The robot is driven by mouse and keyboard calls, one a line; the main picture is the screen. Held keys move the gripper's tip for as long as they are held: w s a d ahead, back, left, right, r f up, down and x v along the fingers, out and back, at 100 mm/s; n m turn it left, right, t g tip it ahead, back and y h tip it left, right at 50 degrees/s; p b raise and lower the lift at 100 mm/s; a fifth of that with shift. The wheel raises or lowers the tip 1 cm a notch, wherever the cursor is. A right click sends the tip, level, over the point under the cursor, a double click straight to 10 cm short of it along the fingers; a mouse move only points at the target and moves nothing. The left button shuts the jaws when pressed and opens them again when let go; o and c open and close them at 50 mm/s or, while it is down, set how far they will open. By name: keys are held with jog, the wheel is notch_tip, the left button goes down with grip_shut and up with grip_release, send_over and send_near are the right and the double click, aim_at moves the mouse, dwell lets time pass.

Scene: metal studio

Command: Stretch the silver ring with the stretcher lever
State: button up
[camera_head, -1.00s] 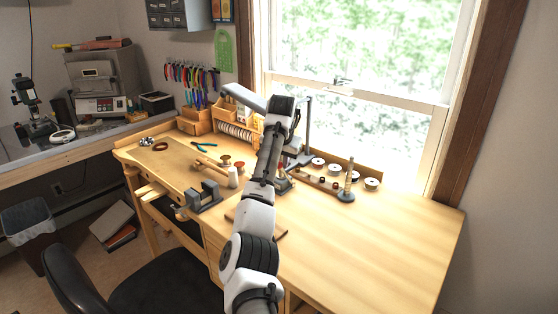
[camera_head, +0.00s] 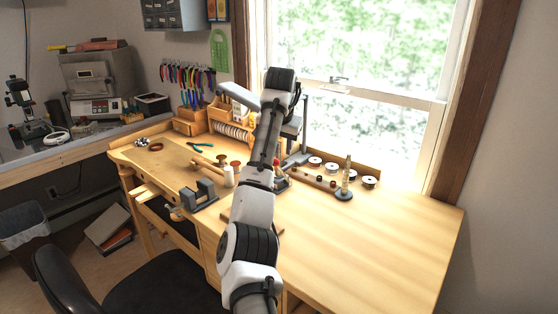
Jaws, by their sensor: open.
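The likely ring stretcher stands behind my arm on the bench, with a dark upright post (camera_head: 305,118) and a grey base (camera_head: 297,160). My arm covers much of it. A pale grey bar (camera_head: 238,95) sticks out to the left at the upper end of my arm; it may be the stretcher lever, but I cannot tell whether it joins the post. I cannot make out the silver ring. My gripper is not visible, hidden behind or among my arm links, so I cannot see whether it touches the lever.
The wooden bench (camera_head: 350,245) is clear at the front right. Several spools (camera_head: 369,181) and a brass-coloured upright on a dark base (camera_head: 344,194) stand near the window. A grey vise-like block (camera_head: 199,197), mallets and blue pliers (camera_head: 200,146) lie left. A black chair (camera_head: 160,295) stands in front.

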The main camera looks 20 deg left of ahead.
jog(key=b+v, duration=0.1)
jog(key=v, duration=0.6)
